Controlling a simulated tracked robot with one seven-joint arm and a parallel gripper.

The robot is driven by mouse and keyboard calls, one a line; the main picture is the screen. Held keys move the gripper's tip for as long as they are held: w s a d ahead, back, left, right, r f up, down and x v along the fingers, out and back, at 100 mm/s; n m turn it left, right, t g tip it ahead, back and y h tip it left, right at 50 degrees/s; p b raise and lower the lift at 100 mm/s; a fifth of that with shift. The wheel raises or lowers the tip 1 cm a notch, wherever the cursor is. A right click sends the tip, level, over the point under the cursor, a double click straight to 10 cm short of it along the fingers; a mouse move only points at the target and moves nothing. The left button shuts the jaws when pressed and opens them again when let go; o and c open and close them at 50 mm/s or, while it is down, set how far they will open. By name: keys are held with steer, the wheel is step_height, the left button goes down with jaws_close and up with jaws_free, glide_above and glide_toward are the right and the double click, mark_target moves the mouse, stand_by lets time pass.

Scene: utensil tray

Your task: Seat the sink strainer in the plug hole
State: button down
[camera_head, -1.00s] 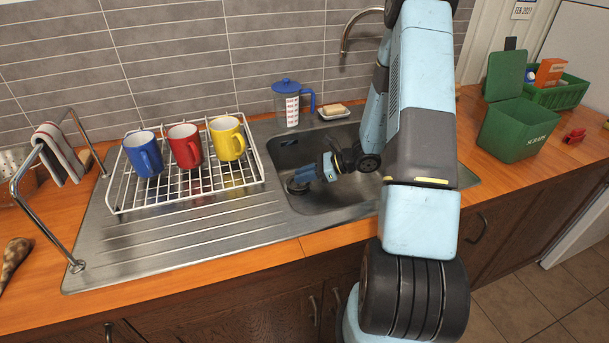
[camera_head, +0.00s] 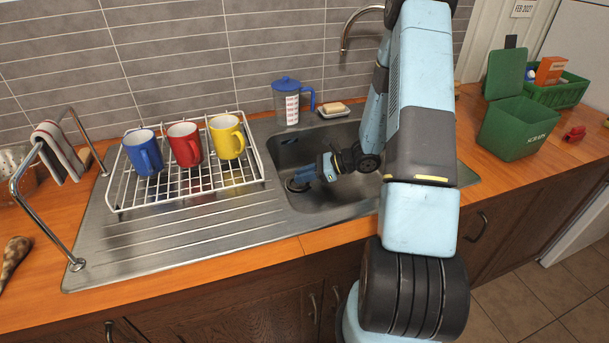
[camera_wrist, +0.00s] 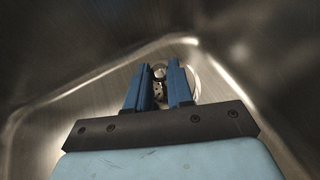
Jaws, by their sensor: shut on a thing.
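My gripper (camera_head: 303,178) is low inside the sink basin (camera_head: 345,198), toward its left side. In the wrist view its two blue fingers (camera_wrist: 159,74) are shut on a small metal part, which I take to be the knob of the sink strainer (camera_wrist: 158,91). The fingers hide most of the strainer. A rounded rim curves around the fingertips in the wrist view, at the plug hole (camera_wrist: 192,80). In the head view a dark round shape shows under the fingertips. I cannot tell whether the strainer is inside the hole or just above it.
A dish rack (camera_head: 190,185) with blue, red and yellow mugs stands left of the basin. The basin walls are close around my gripper. A green scraps bin (camera_head: 515,130) is at right.

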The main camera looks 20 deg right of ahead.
steer(key=shift+f, duration=0.35)
stand_by(0.6)
steer(key=c, duration=0.9)
jaws_free()
steer(key=shift+r, duration=2.5)
